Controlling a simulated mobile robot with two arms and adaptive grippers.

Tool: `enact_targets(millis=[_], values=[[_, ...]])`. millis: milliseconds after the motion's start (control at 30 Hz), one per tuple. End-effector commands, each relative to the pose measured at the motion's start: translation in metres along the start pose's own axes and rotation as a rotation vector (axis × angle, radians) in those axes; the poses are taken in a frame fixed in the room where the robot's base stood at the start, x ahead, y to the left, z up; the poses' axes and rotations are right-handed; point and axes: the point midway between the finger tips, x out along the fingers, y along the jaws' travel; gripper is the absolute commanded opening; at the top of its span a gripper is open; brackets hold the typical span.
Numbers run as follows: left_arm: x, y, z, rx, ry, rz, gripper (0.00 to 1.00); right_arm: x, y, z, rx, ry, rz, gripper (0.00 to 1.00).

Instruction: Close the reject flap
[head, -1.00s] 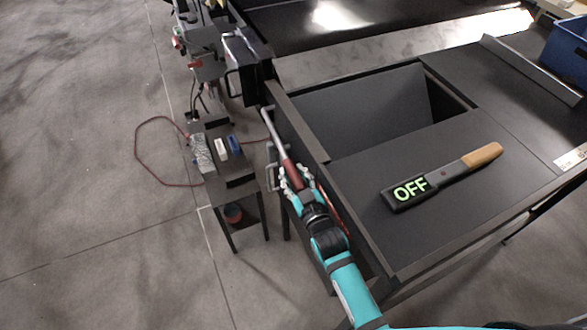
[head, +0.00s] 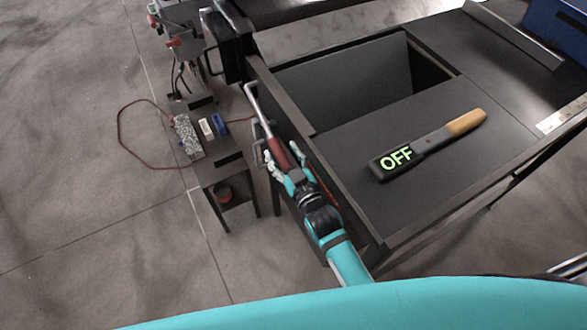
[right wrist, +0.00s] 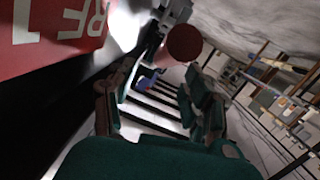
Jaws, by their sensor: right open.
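The reject flap (head: 345,82) looks like the dark panel standing raised in the rectangular opening of the black table. A lever with a metal rod (head: 254,105) and a red grip (head: 277,153) runs along the table's left side. My right gripper (head: 283,170) is open at the lower end of the red grip. In the right wrist view, the grip's round red end (right wrist: 183,43) shows just beyond the spread fingers of my right gripper (right wrist: 165,95). I cannot tell whether they touch it. My left gripper is not in view.
A hand-held detector (head: 430,145) reading OFF lies on the black table top (head: 345,170). A small side stand (head: 228,160) holds several small blocks left of the lever. A blue bin (head: 555,30) is at the back right. Open floor lies to the left.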

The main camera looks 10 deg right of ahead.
Motion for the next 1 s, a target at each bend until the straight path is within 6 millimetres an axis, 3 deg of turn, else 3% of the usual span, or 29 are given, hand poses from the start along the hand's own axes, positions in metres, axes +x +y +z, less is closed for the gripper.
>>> enact_targets(millis=[300, 500, 1000], values=[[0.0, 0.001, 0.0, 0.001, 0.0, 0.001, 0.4, -0.069, -0.001, 0.001, 0.0, -0.004, -0.002, 0.51], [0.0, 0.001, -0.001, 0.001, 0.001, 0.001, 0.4, -0.095, 0.0, 0.0, 0.0, -0.001, -0.001, 0.51], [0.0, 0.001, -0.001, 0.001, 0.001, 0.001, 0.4, -0.102, 0.0, 0.0, -0.001, 0.0, 0.0, 0.51]])
